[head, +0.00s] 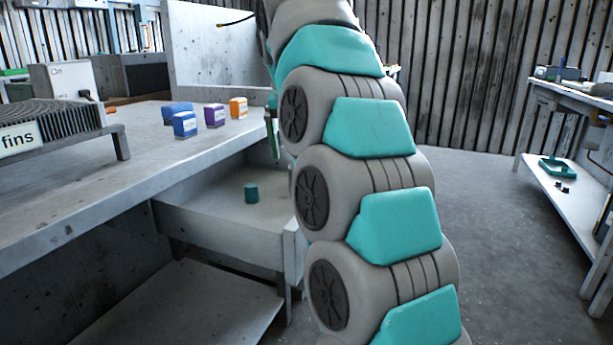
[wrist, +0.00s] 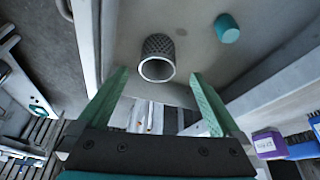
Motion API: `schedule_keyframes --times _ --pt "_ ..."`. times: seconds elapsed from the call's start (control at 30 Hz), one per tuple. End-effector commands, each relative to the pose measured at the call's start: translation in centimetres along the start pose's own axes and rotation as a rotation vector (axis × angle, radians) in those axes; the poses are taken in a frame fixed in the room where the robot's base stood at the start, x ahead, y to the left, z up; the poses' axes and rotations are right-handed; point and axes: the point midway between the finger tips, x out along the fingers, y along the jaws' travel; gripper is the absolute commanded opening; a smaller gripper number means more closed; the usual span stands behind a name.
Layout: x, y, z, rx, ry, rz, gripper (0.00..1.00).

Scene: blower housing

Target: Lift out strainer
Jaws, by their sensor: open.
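The strainer (wrist: 158,48) is a dark mesh cylinder with a pale ring-shaped rim, seen in the wrist view inside the open drawer (head: 220,223). It shows between and just beyond the fingertips of my gripper (wrist: 160,73). The two green fingers are apart with nothing between them, and I cannot tell how far the strainer is from them. In the head view my arm hides the strainer and most of my gripper.
A teal cylinder (head: 251,193) stands in the drawer, near the strainer in the wrist view (wrist: 227,28). Blue (head: 185,124), purple (head: 215,116) and orange (head: 238,108) boxes stand on the workbench (head: 150,150) above. The drawer walls rise around the strainer.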

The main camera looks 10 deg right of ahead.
Motion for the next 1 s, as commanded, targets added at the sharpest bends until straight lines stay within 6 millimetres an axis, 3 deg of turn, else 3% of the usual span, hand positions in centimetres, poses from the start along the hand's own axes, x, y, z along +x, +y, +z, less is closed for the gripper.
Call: schedule_keyframes --times 0.37,0.7,0.93,1.0 --pt "2.6 0.1 -0.1 -0.002 -0.002 -0.001 1.00" --pt "6.9 0.3 -0.7 -0.002 -0.001 -0.001 1.00" --pt "7.1 0.3 -0.8 -0.001 0.001 -0.001 1.00" --pt "7.1 0.3 -0.8 -0.001 0.001 -0.002 0.94"
